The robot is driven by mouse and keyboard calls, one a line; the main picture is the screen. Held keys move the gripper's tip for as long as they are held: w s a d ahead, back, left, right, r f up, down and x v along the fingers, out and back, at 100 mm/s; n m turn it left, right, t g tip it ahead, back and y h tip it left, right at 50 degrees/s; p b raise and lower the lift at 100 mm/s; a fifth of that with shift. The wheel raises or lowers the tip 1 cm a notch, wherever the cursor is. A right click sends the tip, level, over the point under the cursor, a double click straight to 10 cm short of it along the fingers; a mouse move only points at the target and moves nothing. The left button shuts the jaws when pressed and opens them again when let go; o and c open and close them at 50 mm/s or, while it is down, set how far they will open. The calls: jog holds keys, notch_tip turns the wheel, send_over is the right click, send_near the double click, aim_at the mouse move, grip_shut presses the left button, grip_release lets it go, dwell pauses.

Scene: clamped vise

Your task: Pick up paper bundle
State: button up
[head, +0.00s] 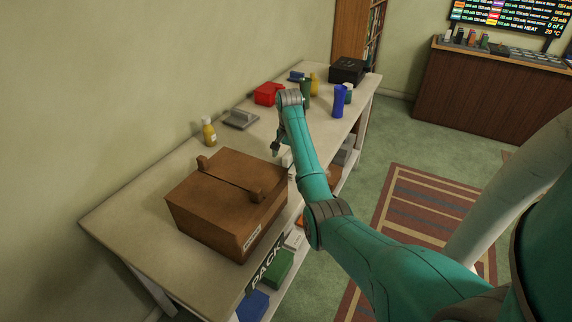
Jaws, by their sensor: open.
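My gripper (276,148) hangs from the teal arm above the table, just behind the right rear corner of the brown box. It is small in the view, and I see nothing held in it. A small pale white item (286,158) lies on the table just below and right of the gripper, partly hidden by my arm. It may be the paper bundle, but I cannot tell for sure. I cannot tell whether the gripper touches it.
A brown box (215,208) with a raised handle fills the near table (120,218). Behind it stand a yellow bottle (209,132), a grey device (241,119) and a red box (268,94). A blue item (339,102) and black case (347,70) are farther back.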

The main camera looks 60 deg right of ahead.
notch_tip(320, 180, down, 3)
jog(key=shift+r, duration=0.15)
jog(key=c, duration=1)
jog(key=shift+r, duration=0.2)
